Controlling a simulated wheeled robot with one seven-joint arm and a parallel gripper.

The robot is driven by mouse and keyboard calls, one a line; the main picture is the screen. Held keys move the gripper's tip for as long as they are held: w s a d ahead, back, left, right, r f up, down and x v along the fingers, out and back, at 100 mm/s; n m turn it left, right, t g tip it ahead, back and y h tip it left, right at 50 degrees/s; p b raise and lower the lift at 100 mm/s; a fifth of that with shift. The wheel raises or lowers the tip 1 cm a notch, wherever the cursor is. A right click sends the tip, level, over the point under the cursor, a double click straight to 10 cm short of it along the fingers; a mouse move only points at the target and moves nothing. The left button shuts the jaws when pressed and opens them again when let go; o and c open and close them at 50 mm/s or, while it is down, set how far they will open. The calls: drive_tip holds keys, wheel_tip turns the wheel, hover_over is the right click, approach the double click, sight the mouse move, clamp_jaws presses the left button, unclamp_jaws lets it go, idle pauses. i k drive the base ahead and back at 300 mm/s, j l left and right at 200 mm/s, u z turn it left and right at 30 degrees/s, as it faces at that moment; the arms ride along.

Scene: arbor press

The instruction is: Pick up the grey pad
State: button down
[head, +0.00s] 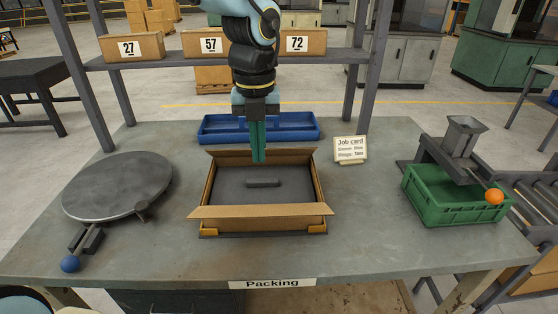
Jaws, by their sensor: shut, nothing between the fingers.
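The grey pad (263,183) appears to be the small dark grey bar lying inside the open cardboard box (262,212), near the middle of its grey floor. My gripper (259,160) has green fingers and points straight down over the back part of the box. The fingers are shut with nothing between them. They look to be behind and above the pad, apart from it; their exact height is hard to tell.
A blue tray (222,136) lies behind the box. A round grey turntable (118,185) with a blue-knobbed lever stands left. A job card (350,149) stands right of the box. A green crate (455,208) sits far right under a grey hopper. Shelf posts rise behind.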

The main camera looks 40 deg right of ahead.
sight(266, 184)
drive_tip(key=k+l+u, duration=0.2)
drive_tip(key=l, duration=0.35)
drive_tip(key=k+l+u, duration=0.2)
drive_tip(key=l, duration=0.3)
drive_tip(key=k+l+u, duration=0.2)
drive_tip(key=k+l, duration=0.15)
drive_tip(key=k+l+u, duration=0.2)
drive_tip(key=l, duration=0.3)
drive_tip(key=k, duration=0.1)
